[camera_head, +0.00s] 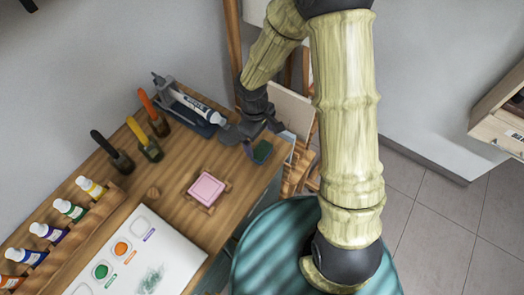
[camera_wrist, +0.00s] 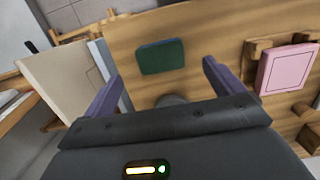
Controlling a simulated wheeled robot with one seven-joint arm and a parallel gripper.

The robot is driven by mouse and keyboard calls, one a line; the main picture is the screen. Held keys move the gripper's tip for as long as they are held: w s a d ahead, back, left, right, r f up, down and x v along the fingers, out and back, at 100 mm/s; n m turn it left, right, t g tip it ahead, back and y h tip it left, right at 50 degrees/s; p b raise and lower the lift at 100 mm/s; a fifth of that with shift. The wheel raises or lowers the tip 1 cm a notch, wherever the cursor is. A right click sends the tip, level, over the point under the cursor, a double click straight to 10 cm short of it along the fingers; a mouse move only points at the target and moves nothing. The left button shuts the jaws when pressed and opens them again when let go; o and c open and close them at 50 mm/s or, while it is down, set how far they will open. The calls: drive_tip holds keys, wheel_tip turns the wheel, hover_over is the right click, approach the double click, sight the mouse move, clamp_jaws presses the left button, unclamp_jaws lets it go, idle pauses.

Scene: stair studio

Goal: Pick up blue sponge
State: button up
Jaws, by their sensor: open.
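A flat, dark green to teal pad with rounded corners (camera_head: 262,151) lies on the wooden table near its right edge; it looks like the sponge, though it appears more green than blue. It also shows in the wrist view (camera_wrist: 161,56), ahead of the fingers and roughly centred between them. My gripper (camera_head: 254,136) is above the table beside the pad, with its fingers apart and nothing between them. In the wrist view my gripper (camera_wrist: 160,80) has a purple-grey finger on each side, short of the pad. No contact with the pad is visible.
A pink block (camera_head: 207,189) sits on a small wooden stand left of the pad. A grey tray (camera_head: 190,108) with a paint tube, upright brushes (camera_head: 151,149), a rack of paint bottles (camera_head: 60,232) and a painted sheet (camera_head: 140,255) occupy the table. A teal round seat (camera_head: 275,250) stands in front.

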sight(261, 150)
drive_tip(key=shift+d+f, duration=0.1)
drive_tip(key=shift+f, duration=0.65)
drive_tip(key=shift+f, duration=0.1)
drive_tip(key=shift+s+f+p, duration=0.1)
drive_tip(key=shift+f+p, duration=0.2)
drive_tip(key=shift+f, duration=2.25)
drive_tip(key=c, duration=1)
